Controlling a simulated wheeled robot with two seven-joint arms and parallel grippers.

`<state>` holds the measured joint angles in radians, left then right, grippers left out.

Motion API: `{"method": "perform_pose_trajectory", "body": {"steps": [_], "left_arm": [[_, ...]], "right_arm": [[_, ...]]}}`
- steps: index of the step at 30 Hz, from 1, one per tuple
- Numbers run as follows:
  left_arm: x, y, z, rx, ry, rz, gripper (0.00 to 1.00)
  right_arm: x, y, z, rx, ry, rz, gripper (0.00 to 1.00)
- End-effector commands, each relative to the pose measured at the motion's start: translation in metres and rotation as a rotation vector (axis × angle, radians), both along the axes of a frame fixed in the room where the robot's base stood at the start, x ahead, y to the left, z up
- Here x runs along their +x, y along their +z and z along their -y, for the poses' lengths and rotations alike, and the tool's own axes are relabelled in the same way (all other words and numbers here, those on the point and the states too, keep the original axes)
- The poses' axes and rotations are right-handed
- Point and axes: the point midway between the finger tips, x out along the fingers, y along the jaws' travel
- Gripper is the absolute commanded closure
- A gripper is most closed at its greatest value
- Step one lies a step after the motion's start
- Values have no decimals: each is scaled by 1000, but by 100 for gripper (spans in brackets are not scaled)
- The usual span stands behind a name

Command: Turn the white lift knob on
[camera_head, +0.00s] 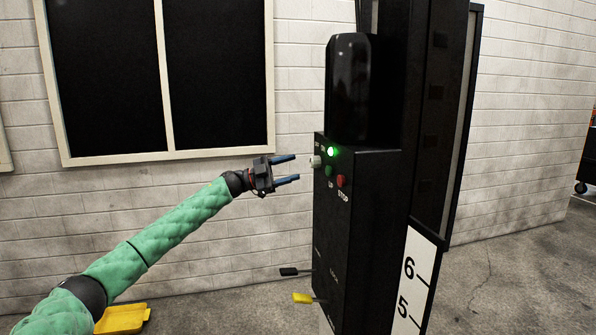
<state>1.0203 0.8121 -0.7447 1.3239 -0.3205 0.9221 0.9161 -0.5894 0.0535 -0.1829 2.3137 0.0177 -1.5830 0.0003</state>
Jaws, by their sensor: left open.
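The white lift knob (316,161) is on the upper left of the front of a black control box (350,215). A green light (331,152) glows just to the right of it. A green button (328,171) marked UP and a red button (341,181) marked STOP sit lower right of the knob. My left gripper (297,168) is open and empty, its two blue fingers pointing right toward the knob. It appears a short way left of the knob, apart from it in the picture. The knob's exact pointing is too small to tell. My right gripper is out of view.
A black lever (290,271) and a yellow lever (303,298) stick out left from the box's lower part. A yellow container (122,318) is on the floor at lower left. A tall black column (432,110) with a number scale stands behind the box. A brick wall with a dark window is behind.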

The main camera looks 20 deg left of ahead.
Motion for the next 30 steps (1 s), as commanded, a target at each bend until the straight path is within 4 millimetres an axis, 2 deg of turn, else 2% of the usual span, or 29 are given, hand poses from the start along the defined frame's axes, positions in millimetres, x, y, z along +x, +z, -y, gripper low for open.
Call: {"method": "perform_pose_trajectory", "body": {"steps": [7,25,30], "left_arm": [[-4,-4,-12,1,1,1,45],[-4,-3,-12,8,8,26,45],[14,-1,-20,18,131,80,45]], "right_arm": [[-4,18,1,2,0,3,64],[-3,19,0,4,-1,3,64],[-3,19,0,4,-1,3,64]]}}
